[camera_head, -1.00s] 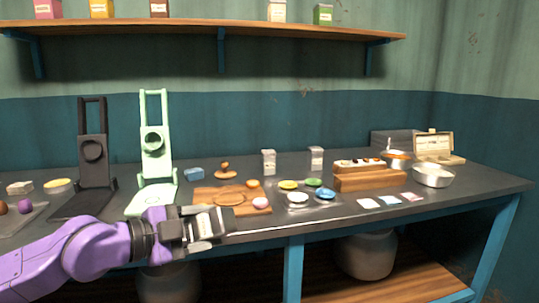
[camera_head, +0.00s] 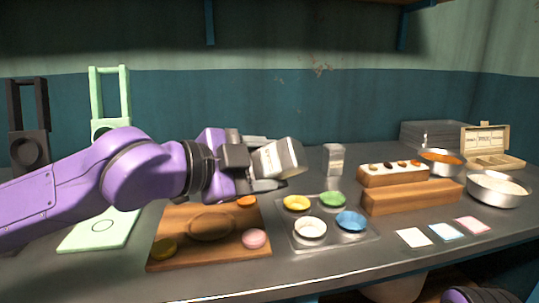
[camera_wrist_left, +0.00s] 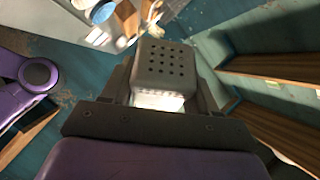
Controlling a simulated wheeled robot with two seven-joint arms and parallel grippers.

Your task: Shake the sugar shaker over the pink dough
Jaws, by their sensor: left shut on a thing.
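My left gripper (camera_head: 268,168) is shut on a white-and-grey shaker (camera_head: 282,158), held tilted in the air above the far side of the wooden board. The left wrist view shows the shaker's grey top with holes (camera_wrist_left: 165,62) between the fingers. Its label is too small to read. The pink dough (camera_head: 254,238) is a small round on the right front of the wooden board (camera_head: 198,256), in front of and below the shaker, apart from it. My right gripper is out of view.
A second shaker (camera_head: 334,160) stands behind. A tray (camera_head: 330,241) of coloured bowls is right of the board. A wooden stand (camera_head: 410,196), a metal bowl (camera_head: 497,191) and cards (camera_head: 446,232) lie farther right. A pale green press (camera_head: 104,232) stands left.

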